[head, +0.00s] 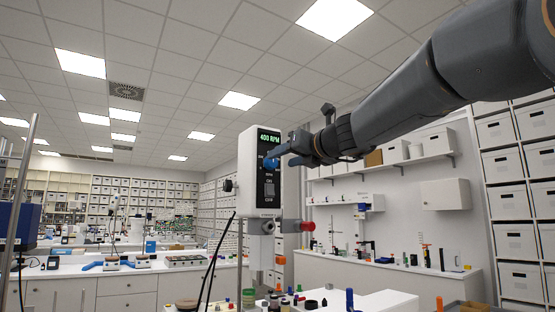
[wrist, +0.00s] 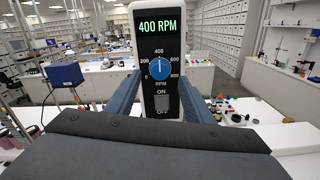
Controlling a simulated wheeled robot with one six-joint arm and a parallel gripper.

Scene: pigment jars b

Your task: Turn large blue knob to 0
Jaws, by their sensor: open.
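The large blue knob (wrist: 159,69) sits on the black front panel of a white overhead stirrer (head: 246,180). It also shows in the head view (head: 269,163). A dial with marks from 0 to 800 surrounds it, and its light pointer appears to point up, near 400. The green display (wrist: 160,27) reads 400 RPM. An ON/OFF switch (wrist: 162,104) is below the knob. My gripper (wrist: 158,96) is open and empty, its two fingers apart on either side of the panel. In the head view my gripper (head: 285,153) is close in front of the knob; contact cannot be told.
A red knob (head: 307,226) sticks out on the stirrer's lower right. Small jars with coloured lids (head: 275,301) stand on the white bench below. Black cables (head: 216,262) hang at the stirrer's left. Shelves and benches stand farther back.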

